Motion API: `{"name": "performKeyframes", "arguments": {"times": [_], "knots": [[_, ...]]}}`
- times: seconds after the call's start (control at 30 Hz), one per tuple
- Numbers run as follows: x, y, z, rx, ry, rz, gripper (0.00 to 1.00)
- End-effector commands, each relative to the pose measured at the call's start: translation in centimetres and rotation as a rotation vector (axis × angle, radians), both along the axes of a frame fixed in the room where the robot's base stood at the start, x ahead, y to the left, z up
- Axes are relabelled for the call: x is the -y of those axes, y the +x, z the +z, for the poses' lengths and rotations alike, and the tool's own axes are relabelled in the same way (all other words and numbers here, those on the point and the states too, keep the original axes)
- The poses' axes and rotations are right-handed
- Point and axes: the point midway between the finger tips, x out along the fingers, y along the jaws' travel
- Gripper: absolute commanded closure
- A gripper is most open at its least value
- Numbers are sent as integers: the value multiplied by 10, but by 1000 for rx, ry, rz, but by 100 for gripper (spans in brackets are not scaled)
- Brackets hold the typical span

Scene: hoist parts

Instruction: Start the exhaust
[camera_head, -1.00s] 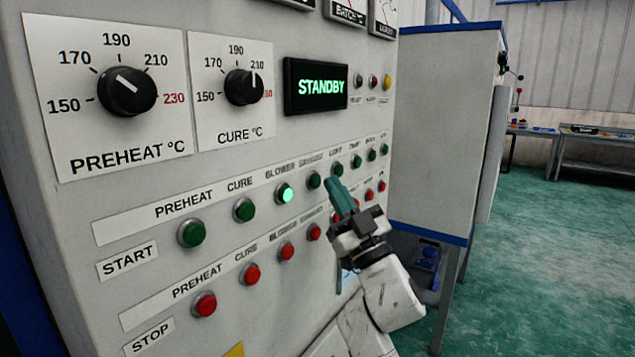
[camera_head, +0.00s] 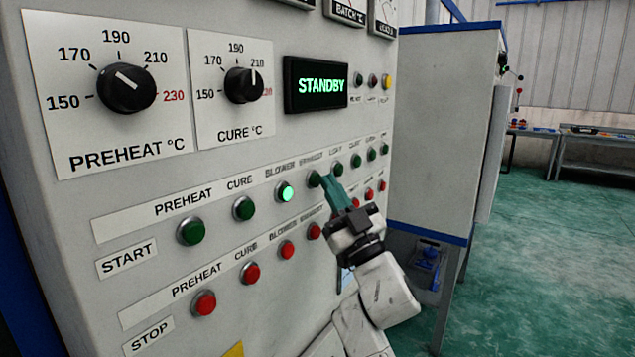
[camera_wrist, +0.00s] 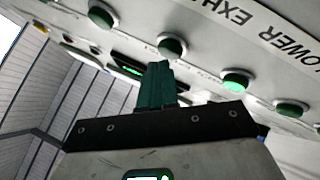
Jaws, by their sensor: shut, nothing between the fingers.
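The exhaust start button (camera_head: 314,179) is a dark green, unlit push button in the upper START row, just right of the lit blower start button (camera_head: 285,191). My gripper (camera_head: 324,178) is shut and empty, its teal fingers pointing up and left at the panel. In the head view the fingertips overlap the right edge of the exhaust button; I cannot tell whether they touch it. In the wrist view the shut fingers (camera_wrist: 157,70) stand before the row of green buttons. The exhaust label above is partly readable.
The display (camera_head: 316,86) reads STANDBY. The preheat (camera_head: 190,232) and cure (camera_head: 243,208) start buttons are unlit. A row of red stop buttons (camera_head: 286,250) runs below. Two dials (camera_head: 127,90) sit upper left. A grey cabinet (camera_head: 440,130) stands to the right, with open green floor beyond.

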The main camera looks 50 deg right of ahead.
Motion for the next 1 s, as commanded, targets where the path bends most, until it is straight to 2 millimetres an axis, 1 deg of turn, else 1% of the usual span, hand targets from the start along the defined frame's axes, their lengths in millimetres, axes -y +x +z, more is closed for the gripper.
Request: {"name": "performKeyframes", "arguments": {"times": [0.33,1.0], "knots": [[0,0,0,0,-1,-1,100],[0,8,0,0,1,-1,100]]}}
